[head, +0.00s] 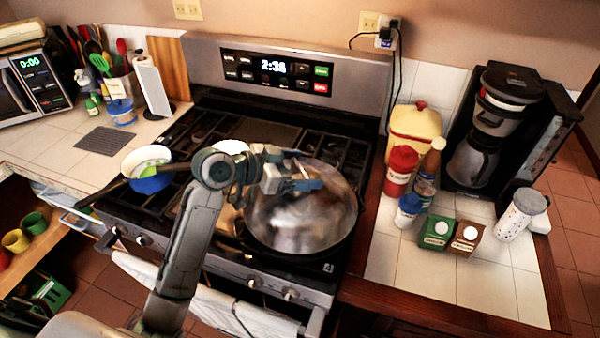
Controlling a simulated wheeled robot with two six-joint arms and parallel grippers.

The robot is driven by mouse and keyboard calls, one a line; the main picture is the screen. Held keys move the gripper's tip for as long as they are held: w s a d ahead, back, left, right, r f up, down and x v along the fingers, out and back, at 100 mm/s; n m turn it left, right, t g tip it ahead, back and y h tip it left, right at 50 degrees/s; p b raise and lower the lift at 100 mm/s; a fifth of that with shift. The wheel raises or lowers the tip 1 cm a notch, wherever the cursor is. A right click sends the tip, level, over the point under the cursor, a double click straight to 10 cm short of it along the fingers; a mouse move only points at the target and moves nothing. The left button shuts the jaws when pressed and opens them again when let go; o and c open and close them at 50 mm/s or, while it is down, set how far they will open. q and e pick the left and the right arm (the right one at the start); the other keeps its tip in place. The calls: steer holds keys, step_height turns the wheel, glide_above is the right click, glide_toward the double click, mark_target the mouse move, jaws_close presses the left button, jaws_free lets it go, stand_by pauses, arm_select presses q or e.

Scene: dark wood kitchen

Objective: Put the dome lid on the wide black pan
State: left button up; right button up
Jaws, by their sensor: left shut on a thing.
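The dome lid (300,218) is a large shiny metal dome on the right front of the stove. My left gripper (308,180) is at its top and shut on it, seemingly at the handle, which the fingers mostly hide. The wide black pan (250,247) is under the lid; only a dark edge shows around the lid's lower rim. I cannot tell whether the lid rests fully on the pan or is slightly above it. My right gripper is not in view.
A blue pot (151,184) with a dark handle stands on the left of the stove (200,118). Bottles, a red jar (401,172) and small boxes (437,232) crowd the right counter near a coffee maker (490,130).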

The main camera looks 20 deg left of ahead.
arm_select(q)
step_height(320, 180, down, 2)
steer(key=shift+d+p, duration=0.1)
steer(key=shift+p, duration=0.4)
steer(key=shift+s+f, duration=0.1)
steer(key=shift+f, duration=0.25)
